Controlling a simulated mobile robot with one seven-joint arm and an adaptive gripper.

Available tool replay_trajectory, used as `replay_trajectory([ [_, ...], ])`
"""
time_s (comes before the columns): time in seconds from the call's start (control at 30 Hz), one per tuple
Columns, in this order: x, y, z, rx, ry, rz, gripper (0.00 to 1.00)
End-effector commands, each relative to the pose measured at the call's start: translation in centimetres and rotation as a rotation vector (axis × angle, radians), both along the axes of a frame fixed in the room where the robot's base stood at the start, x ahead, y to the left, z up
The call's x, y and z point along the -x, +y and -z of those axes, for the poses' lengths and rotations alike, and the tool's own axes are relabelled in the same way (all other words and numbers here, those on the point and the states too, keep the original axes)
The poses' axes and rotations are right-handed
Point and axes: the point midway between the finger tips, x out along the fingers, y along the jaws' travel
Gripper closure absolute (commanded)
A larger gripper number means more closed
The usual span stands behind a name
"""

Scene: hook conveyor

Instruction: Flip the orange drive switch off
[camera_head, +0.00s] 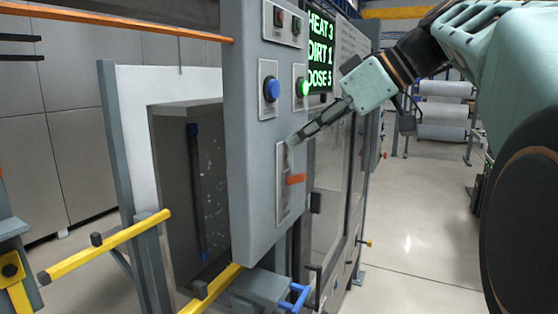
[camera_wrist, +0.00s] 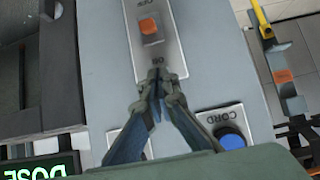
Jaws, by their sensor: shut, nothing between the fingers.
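The orange drive switch (camera_head: 295,179) sticks out from a pale plate (camera_head: 284,212) on the grey control panel. In the wrist view the orange switch (camera_wrist: 149,27) shows on the same plate, with a label reading OFF beyond it and ON near my fingertips; both labels look upside down there. My gripper (camera_head: 291,142) is shut and empty. Its fingertips are at the upper end of the plate, above the orange switch and apart from it. In the wrist view my gripper (camera_wrist: 157,75) covers part of the plate's near end. I cannot tell whether the fingertips touch the plate.
A blue button (camera_head: 271,89) and a lit green button (camera_head: 303,87) sit above the switch. The blue button (camera_wrist: 230,138) is beside my fingers in the wrist view. A lit display (camera_head: 320,50) is at the upper right. Yellow rails (camera_head: 110,244) stand low left; open floor lies right.

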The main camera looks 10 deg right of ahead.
Motion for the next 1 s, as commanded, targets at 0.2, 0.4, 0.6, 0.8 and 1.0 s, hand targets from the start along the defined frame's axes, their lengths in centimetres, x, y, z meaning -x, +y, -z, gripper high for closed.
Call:
replay_trajectory([
  [0.2,0.5,-0.6,2.6,0.000,0.002,0.000,1.00],
  [0.4,0.8,-1.1,3.8,0.001,0.001,0.001,1.00],
  [0.6,0.8,-1.1,3.9,0.000,0.000,0.001,1.00],
  [0.8,0.8,-1.1,3.9,0.000,0.000,0.000,1.00],
  [1.0,0.3,-1.2,4.2,-0.015,-0.010,0.001,1.00],
])
